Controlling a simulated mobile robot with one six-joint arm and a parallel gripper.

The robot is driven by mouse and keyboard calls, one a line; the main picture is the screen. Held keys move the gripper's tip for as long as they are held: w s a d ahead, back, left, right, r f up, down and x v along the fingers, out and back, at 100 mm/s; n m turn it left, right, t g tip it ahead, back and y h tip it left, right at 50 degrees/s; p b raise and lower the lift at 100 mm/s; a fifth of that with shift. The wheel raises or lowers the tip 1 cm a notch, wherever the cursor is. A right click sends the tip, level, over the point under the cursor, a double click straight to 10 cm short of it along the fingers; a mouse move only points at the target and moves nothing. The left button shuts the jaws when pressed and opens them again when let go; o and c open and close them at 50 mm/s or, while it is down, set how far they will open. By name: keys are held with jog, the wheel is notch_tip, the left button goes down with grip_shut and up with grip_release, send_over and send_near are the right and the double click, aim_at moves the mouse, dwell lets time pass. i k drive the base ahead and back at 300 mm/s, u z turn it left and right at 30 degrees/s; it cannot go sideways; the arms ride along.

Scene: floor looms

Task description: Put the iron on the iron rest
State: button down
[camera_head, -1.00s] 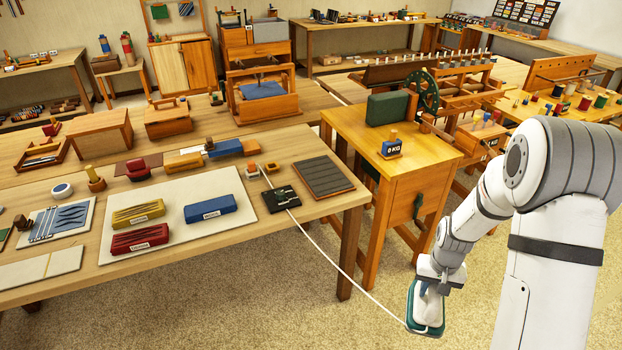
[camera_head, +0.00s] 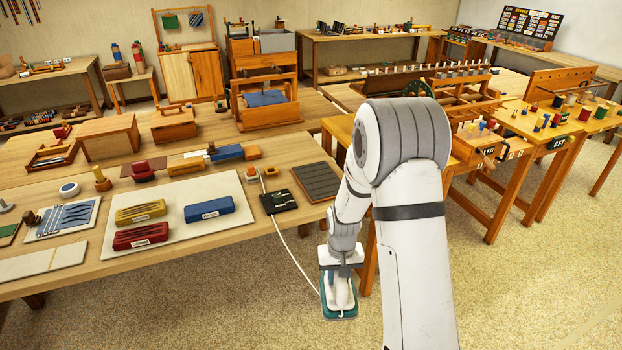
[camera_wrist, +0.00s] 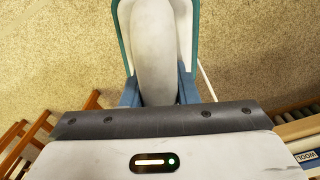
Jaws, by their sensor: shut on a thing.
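The iron (camera_head: 341,310), with a teal rim and a white handle, hangs below my gripper (camera_head: 341,280) over the floor, in front of the table's right end. In the wrist view, the blue fingers of my gripper (camera_wrist: 158,92) are shut on the pale handle of the iron (camera_wrist: 155,45). A white cord runs from the iron up to the table. A dark ribbed board in a wooden frame (camera_head: 315,182), which looks like the iron rest, lies at the table's right end, up and left of the iron. Its top is bare.
A small black device (camera_head: 279,201) lies left of the ribbed board, with the cord beside it. A pale mat (camera_head: 172,230) holds red, yellow and blue labelled blocks. My arm hides part of the wooden stand behind it. The floor under the iron is clear.

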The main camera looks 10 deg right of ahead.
aim_at(320, 178)
jog(key=u, duration=0.05)
jog(key=i, duration=1.95)
jog(key=z, duration=0.05)
